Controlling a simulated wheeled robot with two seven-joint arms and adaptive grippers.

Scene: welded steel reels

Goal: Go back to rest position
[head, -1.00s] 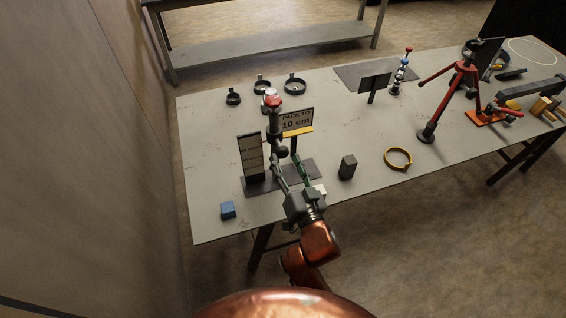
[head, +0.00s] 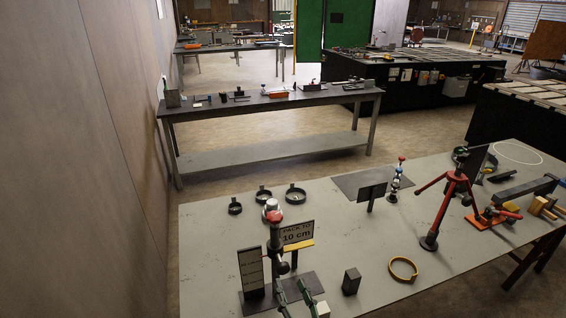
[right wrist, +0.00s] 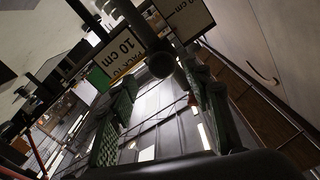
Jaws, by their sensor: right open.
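My right gripper (head: 294,297) is at the bottom edge of the head view, open, with two green fingers apart. It is just in front of an upright stack (head: 274,240) of dark and grey parts with a red and white top. The stack stands on a dark base plate (head: 308,284) beside a sign reading "PACK TO 10 cm" (head: 298,232). In the right wrist view the open fingers (right wrist: 160,115) show nothing gripped, and a dark round post end (right wrist: 160,65) is close beyond them. Whether they touch the stack is unclear. My left gripper is not in view.
On the grey table (head: 220,250) are several black rings (head: 264,195), a dark block (head: 351,281), a yellow ring (head: 403,269) and a red tripod (head: 432,236). A wall (head: 100,150) runs along the left. A second table (head: 270,105) stands behind.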

